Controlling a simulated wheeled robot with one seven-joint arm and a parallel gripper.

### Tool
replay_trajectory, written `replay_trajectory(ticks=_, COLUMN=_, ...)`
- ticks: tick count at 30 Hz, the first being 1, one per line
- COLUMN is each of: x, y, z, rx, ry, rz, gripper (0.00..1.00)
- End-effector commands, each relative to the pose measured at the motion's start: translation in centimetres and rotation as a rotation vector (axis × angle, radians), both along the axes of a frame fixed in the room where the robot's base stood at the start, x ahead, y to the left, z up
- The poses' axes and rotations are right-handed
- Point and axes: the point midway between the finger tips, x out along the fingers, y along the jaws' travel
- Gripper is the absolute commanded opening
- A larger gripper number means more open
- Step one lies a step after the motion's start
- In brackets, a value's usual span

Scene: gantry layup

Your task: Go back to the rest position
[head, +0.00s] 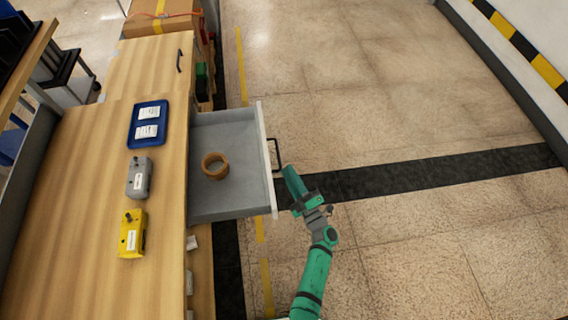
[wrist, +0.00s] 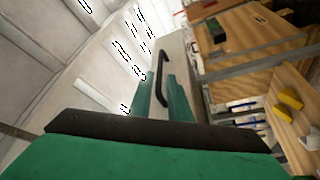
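My gripper (head: 290,172) is at the end of my green arm, just outside the front of an open drawer (head: 235,135). In the wrist view its two green fingers (wrist: 162,95) stand apart with a gap between them. The black drawer handle (head: 276,153) is close to the fingertips in the head view. In the wrist view the handle (wrist: 161,78) shows in line with the gap. I cannot tell whether the fingers touch it. Nothing is seen held.
A brown ring (head: 215,172) lies in the drawer. On the wooden worktop (head: 85,200) are a blue tray (head: 133,138) with two white labels, a grey device (head: 139,181) and a yellow device (head: 131,240). A cardboard box (head: 165,22) stands behind. The floor at right is clear.

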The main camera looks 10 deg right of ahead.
Motion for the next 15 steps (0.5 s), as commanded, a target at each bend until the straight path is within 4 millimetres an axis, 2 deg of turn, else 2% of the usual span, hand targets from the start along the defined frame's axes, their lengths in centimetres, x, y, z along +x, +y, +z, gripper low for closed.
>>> replay_trajectory(ticks=6, x=-1.5, y=-0.4, z=-0.3, rx=0.0, ry=0.0, rz=0.002, gripper=0.17)
replay_trajectory(ticks=15, x=-1.6, y=-0.6, z=-0.3, rx=0.0, ry=-0.001, rz=0.001, gripper=0.17)
